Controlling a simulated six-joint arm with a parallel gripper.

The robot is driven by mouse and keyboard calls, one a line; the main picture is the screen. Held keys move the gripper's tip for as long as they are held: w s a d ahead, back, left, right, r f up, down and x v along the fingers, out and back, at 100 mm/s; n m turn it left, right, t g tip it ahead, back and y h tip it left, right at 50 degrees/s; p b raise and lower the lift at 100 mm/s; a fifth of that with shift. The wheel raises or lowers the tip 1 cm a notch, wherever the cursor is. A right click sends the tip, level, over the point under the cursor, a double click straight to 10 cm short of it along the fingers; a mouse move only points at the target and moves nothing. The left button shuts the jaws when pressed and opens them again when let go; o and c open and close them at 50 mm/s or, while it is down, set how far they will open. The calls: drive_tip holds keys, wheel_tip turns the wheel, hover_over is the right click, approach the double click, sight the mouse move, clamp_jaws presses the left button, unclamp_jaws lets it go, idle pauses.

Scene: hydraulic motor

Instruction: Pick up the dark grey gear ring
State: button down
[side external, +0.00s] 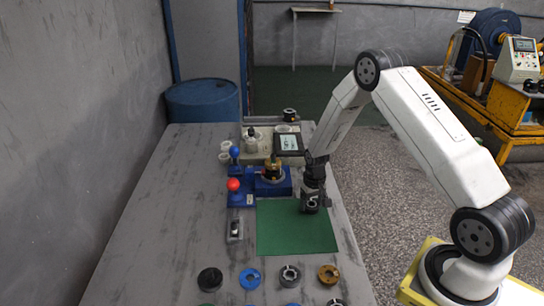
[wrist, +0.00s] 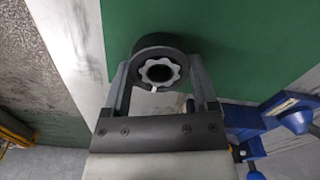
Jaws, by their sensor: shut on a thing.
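My gripper (side external: 312,206) is over the green mat (side external: 280,238), near the mat's upper right part in the side view. In the wrist view my gripper (wrist: 159,80) has its two fingers on either side of a dark grey ring (wrist: 150,42), shut on it. The ring has a lighter, wavy-edged gear opening (wrist: 160,60) in its middle. In the side view the ring is small and mostly merges with the fingers. I cannot tell exactly how high it is above the mat.
A blue fixture (side external: 270,182) with a brass part stands left of my gripper, beside a red ball knob (side external: 233,184) and a blue ball knob (side external: 234,152). Several loose rings, including a black one (side external: 210,279) and a bronze one (side external: 329,274), lie at the table's front.

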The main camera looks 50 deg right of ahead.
drive_tip(key=shift+r, duration=0.15)
drive_tip(key=shift+r, duration=0.8)
drive_tip(key=s+a+r, duration=0.4)
drive_tip(key=s+r, duration=0.7)
drive_tip(key=s, duration=0.2)
drive_tip(key=shift+s, duration=0.2)
drive_tip(key=shift+a, duration=0.1)
drive_tip(key=shift+r, duration=0.45)
drive_tip(key=shift+r, duration=0.3)
drive_tip(key=shift+r, duration=0.1)
